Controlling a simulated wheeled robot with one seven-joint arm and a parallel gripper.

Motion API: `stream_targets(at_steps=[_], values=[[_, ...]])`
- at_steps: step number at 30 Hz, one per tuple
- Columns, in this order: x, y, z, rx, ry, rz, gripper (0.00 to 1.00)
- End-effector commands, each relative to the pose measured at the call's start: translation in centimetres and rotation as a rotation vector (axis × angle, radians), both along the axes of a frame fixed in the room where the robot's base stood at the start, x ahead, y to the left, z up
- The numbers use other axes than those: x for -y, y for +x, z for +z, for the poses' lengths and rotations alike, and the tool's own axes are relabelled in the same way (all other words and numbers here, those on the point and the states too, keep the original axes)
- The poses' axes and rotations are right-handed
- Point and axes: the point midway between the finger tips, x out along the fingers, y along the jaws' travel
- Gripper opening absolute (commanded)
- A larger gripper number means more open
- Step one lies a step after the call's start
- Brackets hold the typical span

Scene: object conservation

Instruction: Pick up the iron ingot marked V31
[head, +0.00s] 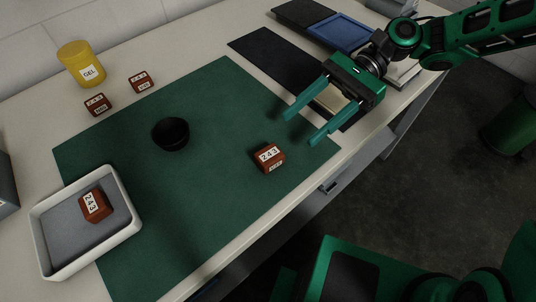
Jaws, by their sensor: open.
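Several reddish-brown ingots with white labels show in the head view. One ingot (268,164) lies on the green mat, its label seeming to read 243. Another ingot (98,210) lies in the white tray, its label also seeming to read 243. Two more ingots stand on the bare table at the back left, a nearer one (97,110) and a farther one (142,88); their labels are too small to read surely. I cannot make out V31 on any label. My gripper (298,128) is open and empty, above the mat's right part, up and right of the mat ingot.
A black bowl (170,134) sits mid-mat on the green mat (215,200). A yellow GEL container (80,62) stands at the back left. The grey-lined white tray (133,228) is at the left front. A dark mat (262,55) and a blue tray (345,35) lie at the back right.

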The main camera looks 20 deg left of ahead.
Motion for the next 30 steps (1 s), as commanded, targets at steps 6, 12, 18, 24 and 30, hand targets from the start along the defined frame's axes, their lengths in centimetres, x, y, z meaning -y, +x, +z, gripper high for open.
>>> stream_targets(at_steps=[6,12,18,24,30], values=[[-1.4,-2.5,-1.1,-0.006,-0.005,-0.001,0.53],[-2.3,-3.9,-1.8,-0.005,-0.004,-0.005,0.53],[-2.9,-5.3,-2.2,-0.004,-0.003,-0.003,0.53],[-4.1,-7.7,-2.9,-0.004,-0.003,-0.004,0.53],[-4.7,-8.5,-3.3,-0.003,-0.003,-0.006,0.53]])
